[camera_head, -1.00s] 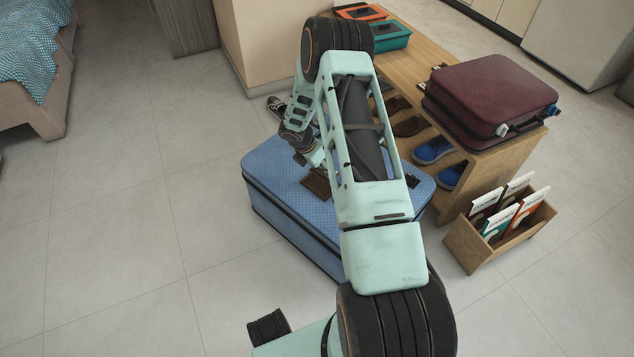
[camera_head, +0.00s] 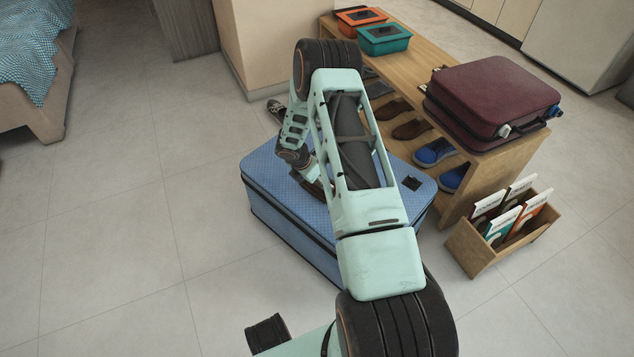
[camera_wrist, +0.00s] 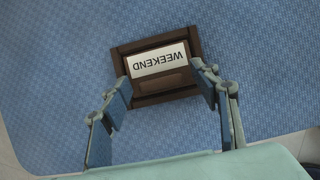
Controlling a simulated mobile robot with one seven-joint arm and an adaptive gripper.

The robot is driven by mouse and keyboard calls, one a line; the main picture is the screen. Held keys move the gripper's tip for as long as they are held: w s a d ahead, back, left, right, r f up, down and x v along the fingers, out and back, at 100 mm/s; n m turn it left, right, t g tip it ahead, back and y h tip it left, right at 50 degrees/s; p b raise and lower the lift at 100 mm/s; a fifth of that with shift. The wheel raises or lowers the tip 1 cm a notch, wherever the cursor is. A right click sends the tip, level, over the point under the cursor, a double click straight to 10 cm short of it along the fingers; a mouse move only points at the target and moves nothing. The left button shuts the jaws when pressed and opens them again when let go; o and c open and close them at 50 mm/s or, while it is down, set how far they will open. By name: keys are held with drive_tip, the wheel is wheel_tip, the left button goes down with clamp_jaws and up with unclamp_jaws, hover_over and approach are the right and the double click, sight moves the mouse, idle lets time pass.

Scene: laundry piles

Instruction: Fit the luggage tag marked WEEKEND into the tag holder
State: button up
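The luggage tag marked WEEKEND (camera_wrist: 157,60) shows a white label, its lettering upside down in the wrist view. It lies within the dark brown frame of the tag holder (camera_wrist: 124,48) on top of the blue suitcase (camera_head: 262,180). The brown area below the label may be part of the tag or the holder's bed; I cannot tell. My gripper (camera_wrist: 158,86) is open, its two fingers wide apart near the holder's lower left corner and right side. Nothing is held between them.
A wooden bench with shoes below holds a burgundy suitcase (camera_head: 490,95) and orange (camera_head: 360,17) and teal (camera_head: 384,39) boxes. Left floor is clear.

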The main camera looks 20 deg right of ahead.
drive_tip(key=shift+r, duration=0.1)
drive_tip(key=shift+r, duration=0.25)
drive_tip(key=p+v, duration=0.4)
drive_tip(key=v, duration=0.7)
drive_tip(key=shift+r, duration=0.3)
drive_tip(key=shift+s+a, duration=0.1)
drive_tip(key=shift+a, duration=0.05)
